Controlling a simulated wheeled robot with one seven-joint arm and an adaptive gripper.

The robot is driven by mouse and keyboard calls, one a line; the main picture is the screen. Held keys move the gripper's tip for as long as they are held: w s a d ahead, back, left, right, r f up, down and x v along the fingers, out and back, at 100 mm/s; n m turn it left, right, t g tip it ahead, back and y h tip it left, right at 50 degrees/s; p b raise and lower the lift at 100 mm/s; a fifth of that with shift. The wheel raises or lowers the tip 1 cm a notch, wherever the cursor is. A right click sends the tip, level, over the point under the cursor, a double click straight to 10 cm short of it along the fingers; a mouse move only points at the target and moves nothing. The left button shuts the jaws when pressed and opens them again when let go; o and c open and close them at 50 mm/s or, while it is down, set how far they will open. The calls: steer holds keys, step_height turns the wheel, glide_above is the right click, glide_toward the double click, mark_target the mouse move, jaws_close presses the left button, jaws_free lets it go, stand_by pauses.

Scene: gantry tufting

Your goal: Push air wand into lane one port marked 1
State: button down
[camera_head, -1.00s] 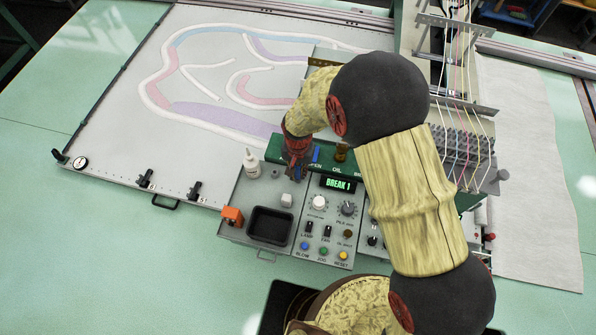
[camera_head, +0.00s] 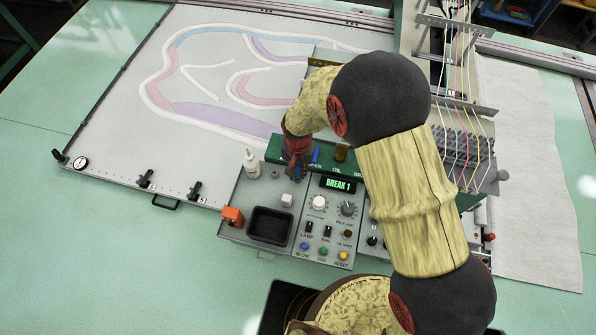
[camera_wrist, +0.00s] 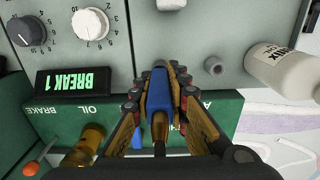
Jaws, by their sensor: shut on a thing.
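My gripper (camera_wrist: 161,100) is shut on a blue and brass tool (camera_wrist: 160,90) that looks like the air wand. Its blue part sits between the fingertips and its brass part points back toward the wrist camera. In the head view my gripper (camera_head: 298,168) is at the left end of the green tool rack (camera_head: 278,152), by the panel's upper edge. The wrist view shows the rack (camera_wrist: 60,112) marked BRAKE and OIL, with another label partly covered by the fingers. I cannot make out a port marked 1. A block with several coloured lines (camera_head: 468,148) stands right of my arm.
The display (camera_wrist: 88,83) reads BREAK 1. A white bottle (camera_head: 252,163), a black tray (camera_head: 270,225) and an orange block (camera_head: 232,215) are on the left of the panel. An amber tool (camera_wrist: 84,146) stands in the rack. My arm covers much of the panel's right.

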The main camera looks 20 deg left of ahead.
mark_target(298, 167)
steer(key=shift+r, duration=0.6)
steer(key=shift+r+p, duration=0.35)
steer(key=shift+p, duration=0.05)
steer(key=shift+r+p, duration=0.3)
steer(key=shift+r, duration=0.45)
